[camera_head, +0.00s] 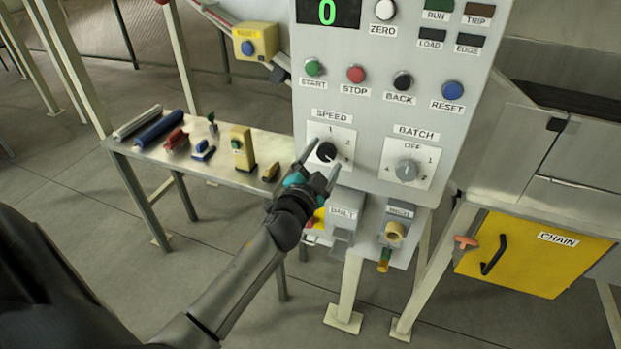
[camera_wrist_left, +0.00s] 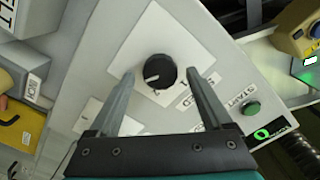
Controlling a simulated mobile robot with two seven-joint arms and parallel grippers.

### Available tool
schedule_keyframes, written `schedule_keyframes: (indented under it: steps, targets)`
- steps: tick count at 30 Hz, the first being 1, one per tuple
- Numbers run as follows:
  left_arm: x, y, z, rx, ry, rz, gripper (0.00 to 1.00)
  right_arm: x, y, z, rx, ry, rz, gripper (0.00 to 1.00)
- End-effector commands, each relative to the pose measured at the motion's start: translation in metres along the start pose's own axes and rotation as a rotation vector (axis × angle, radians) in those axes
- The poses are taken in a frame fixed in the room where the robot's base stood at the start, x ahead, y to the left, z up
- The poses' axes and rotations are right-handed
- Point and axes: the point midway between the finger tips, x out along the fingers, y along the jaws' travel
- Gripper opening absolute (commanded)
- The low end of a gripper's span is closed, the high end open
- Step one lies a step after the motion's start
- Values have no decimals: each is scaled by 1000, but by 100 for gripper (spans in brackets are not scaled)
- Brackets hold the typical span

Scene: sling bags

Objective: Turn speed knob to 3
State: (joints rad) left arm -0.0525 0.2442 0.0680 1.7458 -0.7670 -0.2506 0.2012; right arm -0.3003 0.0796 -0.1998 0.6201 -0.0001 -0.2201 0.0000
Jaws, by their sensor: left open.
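The speed knob (camera_head: 326,152) is a round black knob on a white square plate under the SPEED label on the grey panel. In the left wrist view the knob (camera_wrist_left: 160,70) sits between the finger ends, with a gap on each side. A short white mark on it points toward the lower left there; which number it meets is not clear. The numeral 1 shows above the knob in the head view; the other numerals are small or partly hidden. My left gripper (camera_head: 322,164) is open in front of the knob; it also shows in the left wrist view (camera_wrist_left: 160,80). My right gripper is out of view.
The batch knob (camera_head: 407,170) is right of the speed plate. Start (camera_head: 314,68), stop (camera_head: 356,74), back (camera_head: 402,81) and reset (camera_head: 453,90) buttons are above. Sockets hang below. A side table (camera_head: 215,165) with several tools stands left; a yellow door (camera_head: 535,255) is right.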

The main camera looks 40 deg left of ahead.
Motion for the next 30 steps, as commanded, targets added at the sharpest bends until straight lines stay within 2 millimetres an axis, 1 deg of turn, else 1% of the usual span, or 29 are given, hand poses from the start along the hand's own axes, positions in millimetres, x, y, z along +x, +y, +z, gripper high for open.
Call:
schedule_keyframes:
  steps: [5,21,25,30]
  targets:
    - [-25,1,1,0,-1,1,83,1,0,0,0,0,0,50]
    - [-116,1,1,-1,-2,0,83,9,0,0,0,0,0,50]
    - [-132,0,1,0,-2,0,83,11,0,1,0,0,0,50]
    - [-143,0,0,1,0,-1,83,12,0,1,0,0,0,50]
